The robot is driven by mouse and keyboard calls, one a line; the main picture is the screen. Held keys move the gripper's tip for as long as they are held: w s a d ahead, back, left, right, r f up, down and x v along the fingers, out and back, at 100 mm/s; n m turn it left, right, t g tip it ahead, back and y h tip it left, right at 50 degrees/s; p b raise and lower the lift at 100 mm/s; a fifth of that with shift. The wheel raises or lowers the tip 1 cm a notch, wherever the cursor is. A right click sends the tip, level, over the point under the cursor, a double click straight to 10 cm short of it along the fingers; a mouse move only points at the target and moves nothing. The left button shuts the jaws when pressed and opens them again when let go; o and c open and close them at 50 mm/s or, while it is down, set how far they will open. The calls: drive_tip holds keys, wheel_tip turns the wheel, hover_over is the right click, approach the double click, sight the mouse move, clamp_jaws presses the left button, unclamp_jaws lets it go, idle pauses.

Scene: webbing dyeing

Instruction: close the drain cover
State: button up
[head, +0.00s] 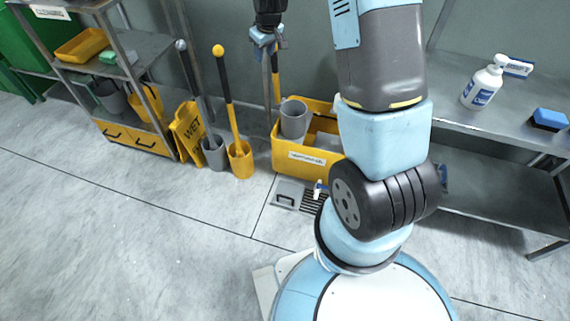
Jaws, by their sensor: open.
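The drain cover (287,194) is a grey plate with a dark handle, flat on the floor in front of the yellow bin. A dark slotted drain grate (313,201) shows just right of it, uncovered. A small white bottle (318,188) with a blue part stands at the grate. My arm hides what lies to the right of the grate. My gripper (269,88) is open, pointing down at the top centre, above and behind the cover in the picture and apart from it. I cannot tell whether anything is between its fingers.
A yellow bin (291,160) with a grey bucket (294,118) stands behind the drain. A metal bench (490,125) is at right. The left floor is clear.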

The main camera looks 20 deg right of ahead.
drive_tip(key=w+f+n, duration=0.1)
drive_tip(key=w+f, duration=0.1)
drive_tip(key=f, duration=0.6)
drive_tip(key=w+f, duration=0.2)
drive_tip(key=f, duration=0.7)
drive_tip(key=n+g+h, duration=0.2)
drive_tip(key=n, duration=0.3)
approach(286, 197)
drive_tip(key=f, duration=0.2)
drive_tip(key=w+f, duration=0.1)
drive_tip(key=f, duration=0.2)
drive_tip(key=d+f, duration=0.1)
drive_tip(key=f, duration=0.2)
drive_tip(key=shift+w+f, duration=0.1)
drive_tip(key=shift+w, duration=0.2)
clamp_jaws()
